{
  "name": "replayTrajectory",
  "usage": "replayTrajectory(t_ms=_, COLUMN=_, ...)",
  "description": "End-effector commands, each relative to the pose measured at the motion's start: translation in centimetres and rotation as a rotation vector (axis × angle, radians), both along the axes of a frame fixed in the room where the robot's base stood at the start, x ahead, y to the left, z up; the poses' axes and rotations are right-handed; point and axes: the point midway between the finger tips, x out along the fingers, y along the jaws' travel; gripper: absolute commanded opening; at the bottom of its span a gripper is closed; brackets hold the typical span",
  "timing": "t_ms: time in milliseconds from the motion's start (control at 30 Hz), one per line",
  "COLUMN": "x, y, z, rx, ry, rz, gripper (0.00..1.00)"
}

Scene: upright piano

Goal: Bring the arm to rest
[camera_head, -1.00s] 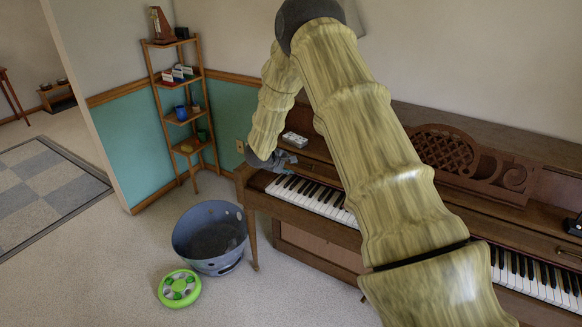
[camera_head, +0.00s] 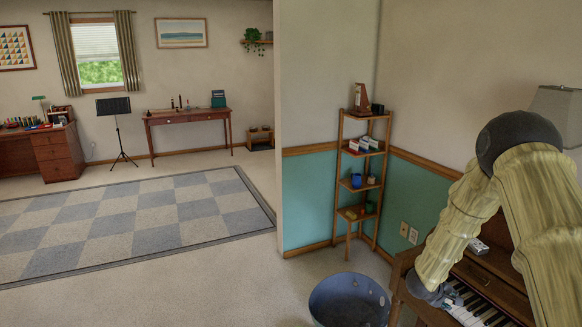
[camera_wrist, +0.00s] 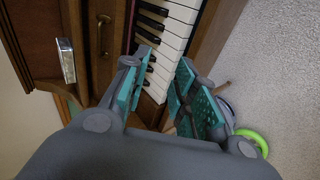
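My arm reaches over the upright piano (camera_head: 507,262) at the right of the head view. My gripper (camera_head: 440,296) hangs above the left end of the keyboard (camera_head: 475,311). In the wrist view my gripper (camera_wrist: 160,85) is open, its two teal-padded fingers apart with nothing between them. The piano keys (camera_wrist: 181,28) show beyond the fingers. I cannot tell the exact height of the fingers above the keys.
A blue bin (camera_head: 349,300) stands on the floor left of the piano. A small silver-and-white box (camera_wrist: 66,60) lies on the piano. A corner shelf (camera_head: 361,184) holds small objects.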

Motion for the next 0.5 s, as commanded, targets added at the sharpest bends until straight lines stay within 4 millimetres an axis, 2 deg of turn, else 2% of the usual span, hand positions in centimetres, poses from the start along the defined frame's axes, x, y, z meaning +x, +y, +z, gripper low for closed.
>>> replayTrajectory(t_ms=33, x=-1.5, y=1.3, z=-1.9, rx=0.018, ry=0.0, rz=0.008, gripper=0.28)
replayTrajectory(t_ms=200, x=-6.3, y=5.5, z=-6.9, rx=0.103, ry=-0.028, rz=0.02, gripper=0.28)
replayTrajectory(t_ms=367, x=-11.5, y=9.7, z=-11.2, rx=0.207, ry=-0.039, rz=0.017, gripper=0.28)
replayTrajectory(t_ms=500, x=-16.8, y=13.3, z=-14.4, rx=0.313, ry=-0.034, rz=0.0, gripper=0.28)
